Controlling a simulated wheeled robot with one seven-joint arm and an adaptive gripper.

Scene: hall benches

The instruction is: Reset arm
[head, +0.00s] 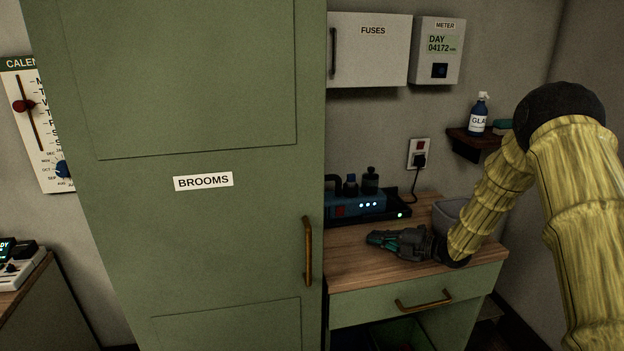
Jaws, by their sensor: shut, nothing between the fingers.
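My gripper (374,240) is at the end of my yellow arm, which reaches in from the right and bends down at a black joint. The gripper is dark grey with green at the fingertips and points left. It is shut and empty. It shows in front of the wooden bench top (345,272), just in front of a blue charging unit (345,205). I cannot tell how high it is above the wood.
A tall green cabinet labelled BROOMS (203,181) stands close on the left, with a brass handle (308,251). A grey bin (452,212) stands behind my forearm. A bottle (479,115) sits on a small wall shelf. A drawer (420,296) is under the bench top.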

